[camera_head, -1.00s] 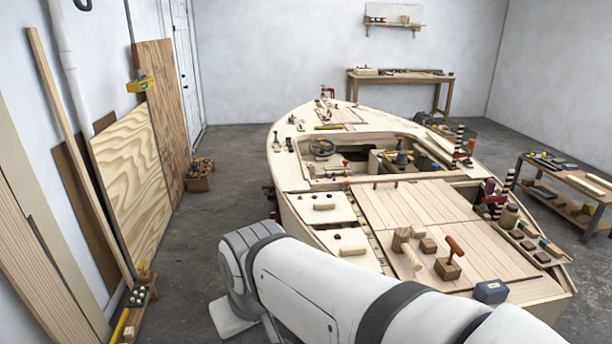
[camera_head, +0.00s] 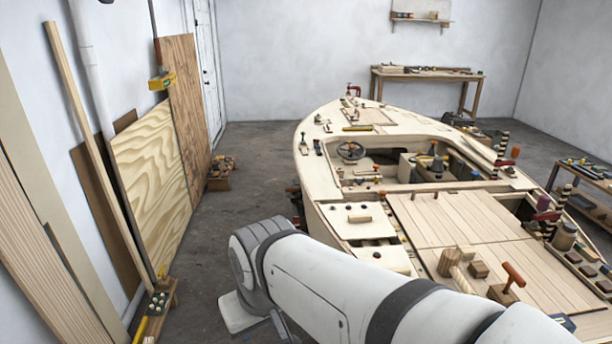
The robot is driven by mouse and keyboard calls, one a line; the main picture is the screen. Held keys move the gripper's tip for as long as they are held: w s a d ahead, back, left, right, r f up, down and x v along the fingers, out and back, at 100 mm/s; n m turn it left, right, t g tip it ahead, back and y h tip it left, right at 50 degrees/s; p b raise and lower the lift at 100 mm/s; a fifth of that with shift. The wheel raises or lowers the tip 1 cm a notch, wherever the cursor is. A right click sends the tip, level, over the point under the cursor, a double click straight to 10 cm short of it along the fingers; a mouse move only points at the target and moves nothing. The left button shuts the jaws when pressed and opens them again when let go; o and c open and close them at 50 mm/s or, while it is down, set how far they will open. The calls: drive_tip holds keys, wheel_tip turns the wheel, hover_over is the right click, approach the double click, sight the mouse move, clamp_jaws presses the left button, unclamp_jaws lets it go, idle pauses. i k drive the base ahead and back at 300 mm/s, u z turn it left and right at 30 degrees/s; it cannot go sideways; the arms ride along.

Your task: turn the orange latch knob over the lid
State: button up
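A plywood boat hull (camera_head: 322,185) stands right of centre. On its left deck is a pale lid (camera_head: 345,230) with a wooden bar handle and small dark knobs; a second pale lid (camera_head: 390,262) is nearer and partly hidden by my arm. A tiny orange spot (camera_head: 377,180) shows beyond the lids, too small to tell whether it is the latch knob. A larger orange T-shaped handle (camera_head: 513,275) stands on a wooden block on the near planked deck. My white arm crosses the foreground left of and in front of the hull. My gripper is out of view.
Plywood sheets (camera_head: 152,175) and boards lean on the left wall. A box of tools (camera_head: 220,172) sits on the floor beside them. Grey floor (camera_head: 255,160) is clear between wall and hull. A workbench (camera_head: 425,75) stands at the back and a low shelf (camera_head: 580,172) at right.

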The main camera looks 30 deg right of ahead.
sight(381, 194)
drive_tip(key=z, duration=0.05)
drive_tip(key=i, duration=2.9)
drive_tip(key=z, duration=2.75)
drive_tip(key=i, duration=0.5)
